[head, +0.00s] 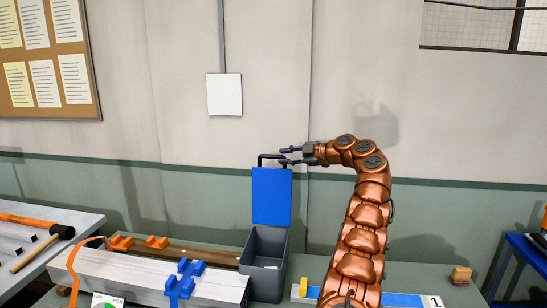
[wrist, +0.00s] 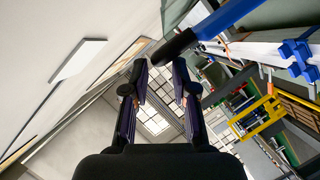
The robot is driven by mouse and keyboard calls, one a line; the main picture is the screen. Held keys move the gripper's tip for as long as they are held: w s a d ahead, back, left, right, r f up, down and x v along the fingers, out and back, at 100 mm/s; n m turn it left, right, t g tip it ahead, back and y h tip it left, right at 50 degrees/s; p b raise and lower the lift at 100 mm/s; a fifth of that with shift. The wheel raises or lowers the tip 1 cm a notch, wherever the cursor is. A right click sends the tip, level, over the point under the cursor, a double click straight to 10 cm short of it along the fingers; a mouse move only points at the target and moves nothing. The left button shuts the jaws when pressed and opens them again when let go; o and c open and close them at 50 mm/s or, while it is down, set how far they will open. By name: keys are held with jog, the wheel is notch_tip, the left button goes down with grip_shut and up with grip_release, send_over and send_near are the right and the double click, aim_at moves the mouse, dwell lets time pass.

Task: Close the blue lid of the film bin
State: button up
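The film bin (head: 262,280) is a grey open-topped box on the bench in the head view. Its blue lid (head: 272,197) stands upright, open, with a black handle (head: 262,157) along its top edge. My gripper (head: 284,156) is at the handle's height, pointing left, its two fingers apart. In the wrist view, my gripper (wrist: 160,72) shows an empty gap between its fingers. The black handle (wrist: 174,47) crosses just beyond the fingertips, with the blue lid (wrist: 222,17) at its right. I cannot tell whether a finger touches the handle.
Left of the bin lie a pale profile (head: 150,275) with blue clamps (head: 184,278) and a mallet (head: 40,226). A yellow block (head: 303,287) stands right of the bin. The wall (head: 270,120) is close behind.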

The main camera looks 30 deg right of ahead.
aim_at(277, 156)
jog(key=x, duration=0.2)
jog(key=p+x, duration=0.1)
jog(key=x, duration=0.1)
jog(key=shift+r, duration=0.25)
jog(key=shift+w+a+f+p, duration=0.35)
jog(key=shift+w, duration=0.2)
grip_shut()
